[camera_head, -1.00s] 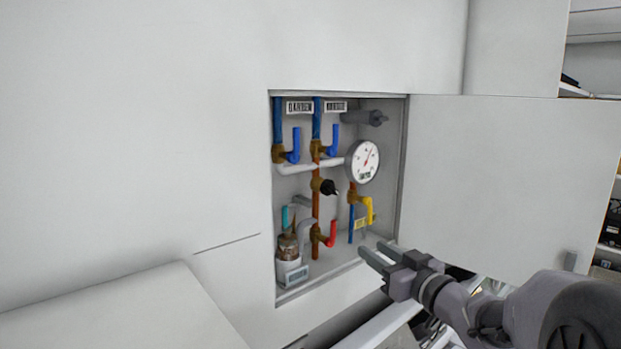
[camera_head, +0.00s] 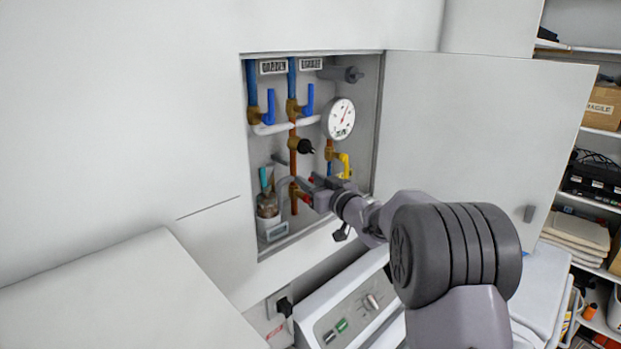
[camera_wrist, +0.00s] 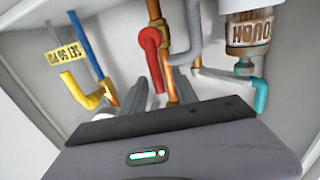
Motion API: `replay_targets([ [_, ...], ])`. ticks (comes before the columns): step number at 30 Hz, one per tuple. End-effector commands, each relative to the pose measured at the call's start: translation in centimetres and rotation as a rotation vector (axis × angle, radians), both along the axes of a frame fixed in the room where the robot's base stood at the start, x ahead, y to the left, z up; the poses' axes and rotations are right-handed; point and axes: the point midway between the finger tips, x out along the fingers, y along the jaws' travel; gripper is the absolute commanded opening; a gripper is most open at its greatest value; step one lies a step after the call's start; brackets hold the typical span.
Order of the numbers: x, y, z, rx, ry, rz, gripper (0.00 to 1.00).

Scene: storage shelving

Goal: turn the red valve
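The red valve handle (camera_wrist: 152,45) shows in the wrist view, on a copper pipe (camera_wrist: 166,75) near the middle. In the head view it is mostly hidden by my gripper (camera_head: 308,189), which reaches into the lower part of the wall cabinet. In the wrist view the two grey fingers of my gripper (camera_wrist: 157,90) are apart, one on each side of the copper pipe and red handle. My gripper looks open and holds nothing. I cannot tell whether a finger touches the handle.
The open door (camera_head: 470,130) stands to the right. A white appliance (camera_head: 345,310) is below.

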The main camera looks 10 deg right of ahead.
Motion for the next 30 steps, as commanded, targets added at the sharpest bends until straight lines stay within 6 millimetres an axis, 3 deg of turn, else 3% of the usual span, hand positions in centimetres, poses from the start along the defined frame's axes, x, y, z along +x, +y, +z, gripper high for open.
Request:
replay_targets([
  [5, 0.02, -0.01, 0.00, 0.000, 0.000, 0.000, 0.35],
  [11, -0.01, -0.04, 0.00, 0.000, 0.000, 0.000, 0.00],
  [30, -0.02, -0.04, 0.02, 0.000, 0.000, 0.000, 0.00],
])
